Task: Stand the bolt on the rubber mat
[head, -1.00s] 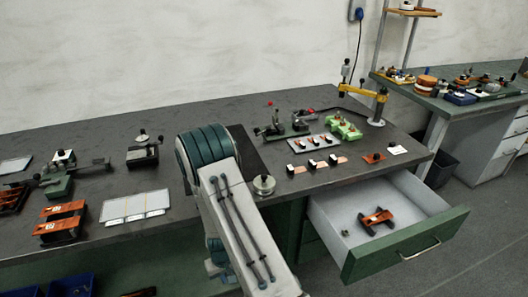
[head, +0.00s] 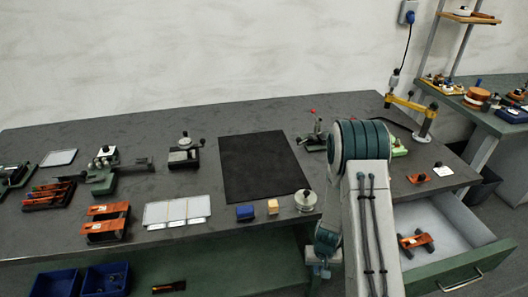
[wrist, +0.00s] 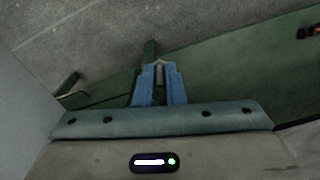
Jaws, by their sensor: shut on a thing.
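The rubber mat (head: 258,165) is a black rectangle lying flat on the workbench, and its upper surface is bare. My gripper shows in the wrist view (wrist: 159,72) with its two blue fingers closed on a small, slim greyish piece (wrist: 159,68). This is probably the bolt, mostly hidden between the fingers. In the head view my gripper (head: 319,268) is low at the bench's front edge, right of and below the mat, partly hidden by my arm. The held piece cannot be made out there.
An open drawer (head: 455,235) at the right holds an orange tool (head: 415,241). A clamp (head: 316,132) stands by the mat's right side.

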